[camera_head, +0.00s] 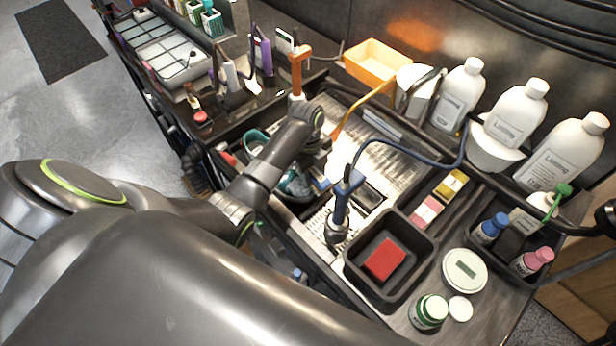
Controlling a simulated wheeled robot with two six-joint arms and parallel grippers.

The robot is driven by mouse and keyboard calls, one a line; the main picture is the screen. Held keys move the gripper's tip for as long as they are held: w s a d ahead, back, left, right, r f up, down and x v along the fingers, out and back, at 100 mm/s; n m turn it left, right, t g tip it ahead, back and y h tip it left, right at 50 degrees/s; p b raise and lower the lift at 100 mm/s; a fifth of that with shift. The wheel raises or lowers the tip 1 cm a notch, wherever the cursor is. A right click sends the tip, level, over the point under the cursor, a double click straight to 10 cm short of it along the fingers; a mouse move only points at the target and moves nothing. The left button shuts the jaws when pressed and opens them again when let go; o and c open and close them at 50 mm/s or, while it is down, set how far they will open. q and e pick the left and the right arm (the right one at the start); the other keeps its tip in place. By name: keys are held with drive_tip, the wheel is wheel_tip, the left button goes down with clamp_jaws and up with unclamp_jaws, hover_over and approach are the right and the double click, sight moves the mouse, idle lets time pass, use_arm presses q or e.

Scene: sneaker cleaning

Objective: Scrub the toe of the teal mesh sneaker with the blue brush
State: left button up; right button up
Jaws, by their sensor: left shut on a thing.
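The teal mesh sneaker (294,187) lies in the sink area below my left arm. My left arm crosses over it and hides much of it. A teal curved part (256,141) shows on the other side of the arm, probably of the same shoe. My left gripper (318,168) points down beside the sneaker and is shut on the blue brush (321,186). Only a small blue part of the brush shows. I cannot tell whether its bristles touch the toe. My right gripper is not in view.
A blue spray nozzle with a hose (340,205) stands close to the right of my left gripper. A black tray holds a red sponge (385,259). White bottles (515,112) line the back right.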

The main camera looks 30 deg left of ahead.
use_arm(q)
drive_tip(key=shift+w+d, duration=0.2)
drive_tip(key=shift+w, duration=0.3)
drive_tip(key=shift+s+a+p, duration=0.3)
drive_tip(key=shift+s+p, duration=0.45)
drive_tip(key=shift+p, duration=0.35)
drive_tip(key=shift+s+a+f, duration=0.1)
drive_tip(key=shift+s, duration=0.25)
drive_tip(key=shift+s+a+f, duration=0.1)
drive_tip(key=shift+s+a, duration=0.1)
drive_tip(key=shift+s, duration=0.25)
drive_tip(key=shift+s+a+f, duration=0.1)
drive_tip(key=shift+s+a, duration=0.05)
drive_tip(key=shift+s, duration=0.3)
drive_tip(key=shift+r, duration=0.1)
drive_tip(key=shift+d+r, duration=0.15)
drive_tip(key=shift+r, duration=0.45)
drive_tip(key=shift+s+d+r, duration=0.1)
drive_tip(key=shift+d+r, duration=0.1)
drive_tip(key=shift+r, duration=0.55)
drive_tip(key=shift+w+d+r, duration=0.1)
drive_tip(key=shift+d+r, duration=0.05)
drive_tip(key=shift+r, duration=0.65)
drive_tip(key=shift+s+d+r, duration=0.1)
drive_tip(key=shift+d+r, duration=0.1)
drive_tip(key=shift+r, duration=0.55)
